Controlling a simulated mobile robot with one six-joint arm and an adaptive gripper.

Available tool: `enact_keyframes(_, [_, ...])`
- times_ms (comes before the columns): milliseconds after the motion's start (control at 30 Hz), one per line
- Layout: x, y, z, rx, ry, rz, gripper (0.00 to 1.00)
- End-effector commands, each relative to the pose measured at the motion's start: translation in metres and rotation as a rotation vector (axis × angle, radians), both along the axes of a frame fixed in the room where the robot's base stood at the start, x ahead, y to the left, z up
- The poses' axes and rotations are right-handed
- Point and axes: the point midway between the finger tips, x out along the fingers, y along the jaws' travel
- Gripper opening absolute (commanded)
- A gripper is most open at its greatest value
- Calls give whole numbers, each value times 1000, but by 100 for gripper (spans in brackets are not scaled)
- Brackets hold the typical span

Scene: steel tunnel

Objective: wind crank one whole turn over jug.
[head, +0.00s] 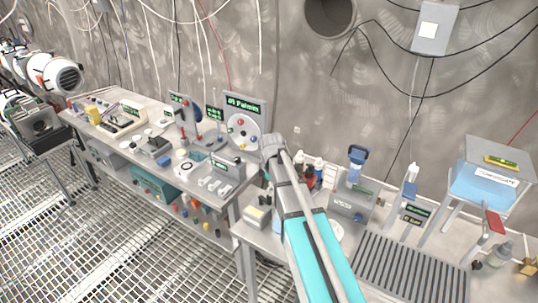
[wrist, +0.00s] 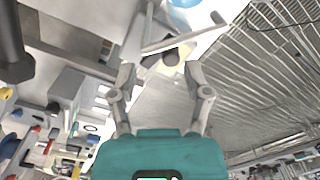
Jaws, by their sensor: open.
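My gripper (wrist: 160,68) shows in the wrist view, its two grey fingers spread wide and open with nothing held between them. Beyond the fingertips is a pale grey piece with a long thin rod (wrist: 185,40); I cannot tell whether it is the crank. A pale blue round thing (wrist: 185,3) is cut off at the top edge; I cannot tell whether it is the jug. In the head view my arm crosses the right-hand bench and hides part of it; the gripper cannot be made out there. A grey box with a blue-topped fitting (head: 356,165) stands right of the arm.
A ribbed drain rack (head: 410,262) lies at the front right, with a raised stand (head: 483,187) behind it. Several bottles (head: 316,172) stand beside my arm. The left bench (head: 150,130) is crowded with devices and a display panel (head: 243,122). Open grating (head: 130,240) covers the floor.

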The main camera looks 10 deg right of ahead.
Motion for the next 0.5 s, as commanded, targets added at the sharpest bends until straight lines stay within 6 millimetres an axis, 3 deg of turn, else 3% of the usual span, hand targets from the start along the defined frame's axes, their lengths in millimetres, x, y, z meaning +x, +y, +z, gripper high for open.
enact_keyframes(500, [0, 0, 48, 0, 0, -1, 62])
